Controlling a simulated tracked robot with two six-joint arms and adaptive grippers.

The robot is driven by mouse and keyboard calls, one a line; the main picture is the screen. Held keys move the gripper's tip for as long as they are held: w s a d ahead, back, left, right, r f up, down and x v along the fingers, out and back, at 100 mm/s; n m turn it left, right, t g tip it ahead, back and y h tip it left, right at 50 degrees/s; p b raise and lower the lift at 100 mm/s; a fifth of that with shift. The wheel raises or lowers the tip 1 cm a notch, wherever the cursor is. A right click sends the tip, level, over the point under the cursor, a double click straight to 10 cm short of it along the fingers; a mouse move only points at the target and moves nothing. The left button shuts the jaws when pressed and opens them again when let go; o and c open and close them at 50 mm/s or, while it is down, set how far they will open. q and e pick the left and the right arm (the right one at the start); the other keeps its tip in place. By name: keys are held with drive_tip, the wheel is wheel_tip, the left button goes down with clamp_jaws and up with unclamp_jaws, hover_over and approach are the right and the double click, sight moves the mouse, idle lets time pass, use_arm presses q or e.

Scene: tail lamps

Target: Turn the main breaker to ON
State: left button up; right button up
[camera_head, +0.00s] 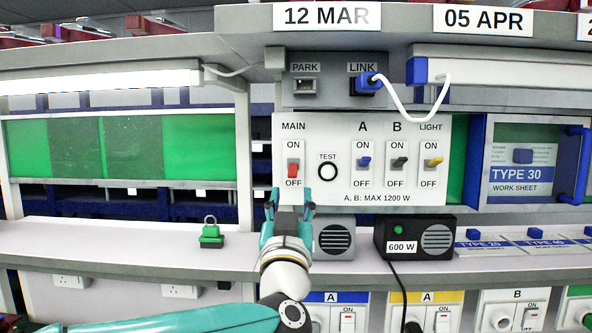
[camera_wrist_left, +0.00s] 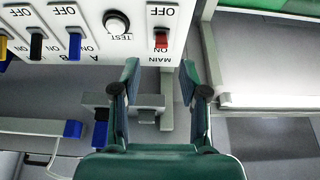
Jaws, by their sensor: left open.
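The main breaker is a red lever (camera_head: 293,170) under the MAIN label on the white switch panel (camera_head: 330,130). The lever sits low in its slot, close to the OFF mark. It also shows in the left wrist view as a red lever (camera_wrist_left: 161,40), where the panel appears upside down. My left gripper (camera_head: 291,203) is open and empty, just below the MAIN switch in the head view. In the left wrist view its two fingers (camera_wrist_left: 160,88) stand apart with nothing between them, and the lever lies beyond the tips. My right gripper is in neither view.
A TEST button (camera_head: 328,171) and the blue A (camera_head: 364,162), dark B (camera_head: 398,162) and yellow LIGHT (camera_head: 432,162) switches are to the right. A grey speaker box (camera_head: 334,238), a 600 W box (camera_head: 414,238) and a green padlock (camera_head: 211,233) stand on the shelf.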

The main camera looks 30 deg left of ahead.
sight(293, 177)
use_arm(q)
drive_tip(key=p+x, duration=0.2)
drive_tip(key=x, duration=0.5)
drive_tip(key=shift+w+a+r, duration=0.15)
drive_tip(key=shift+w, duration=0.1)
drive_tip(key=shift+c, duration=0.2)
